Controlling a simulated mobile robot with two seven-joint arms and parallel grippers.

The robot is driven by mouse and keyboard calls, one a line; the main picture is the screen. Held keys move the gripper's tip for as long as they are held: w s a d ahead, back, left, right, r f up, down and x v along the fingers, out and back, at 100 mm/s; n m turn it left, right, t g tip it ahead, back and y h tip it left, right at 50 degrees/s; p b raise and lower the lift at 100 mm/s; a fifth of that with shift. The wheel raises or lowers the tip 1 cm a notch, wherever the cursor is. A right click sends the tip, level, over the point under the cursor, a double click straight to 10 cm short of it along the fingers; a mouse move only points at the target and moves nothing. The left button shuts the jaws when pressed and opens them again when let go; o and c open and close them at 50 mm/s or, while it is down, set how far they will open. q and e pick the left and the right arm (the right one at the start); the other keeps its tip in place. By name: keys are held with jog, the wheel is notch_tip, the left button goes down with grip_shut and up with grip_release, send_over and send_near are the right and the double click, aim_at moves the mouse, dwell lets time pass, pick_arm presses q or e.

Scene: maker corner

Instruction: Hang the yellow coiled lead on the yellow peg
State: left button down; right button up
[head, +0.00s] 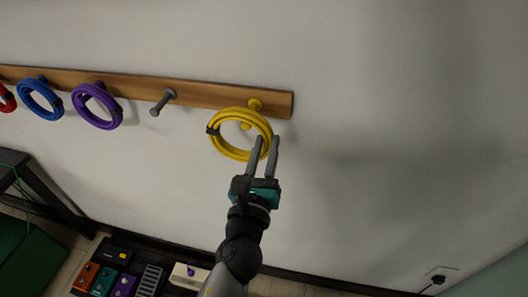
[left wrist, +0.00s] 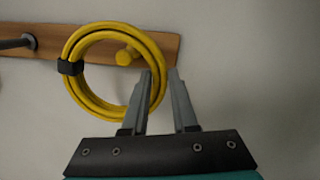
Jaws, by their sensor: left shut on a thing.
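The yellow coiled lead (head: 228,152) is a ring with a black tie on its left side. It is in front of the wooden rail near its right end. My left gripper (head: 266,140) is shut on the lead's lower right side. The yellow peg (head: 255,104) shows at the rail, and its tip shows inside the ring, with the upper strand crossing the shaft. In the left wrist view the lead (left wrist: 92,103) frames the peg (left wrist: 125,56), and my left gripper (left wrist: 160,74) is at the ring's right side. I cannot tell whether the peg passes through the ring.
The wooden rail (head: 205,95) holds a bare grey peg (head: 163,102), and purple (head: 97,107), blue (head: 40,98) and red (head: 6,98) coils. Below are a dark surface with small coloured boxes (head: 103,281) and a dark stand (head: 45,190). The wall right of the rail is clear.

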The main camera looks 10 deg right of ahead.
pick_arm(q)
jog(key=shift+f+x, duration=0.2)
jog(key=shift+x, duration=1.4)
jog(key=shift+w+d+f+b, duration=0.25)
jog(key=shift+w+f+b, duration=0.25)
jog(key=shift+b, duration=0.2)
jog(key=c, duration=0.6)
grip_release()
jog(key=shift+f, duration=0.1)
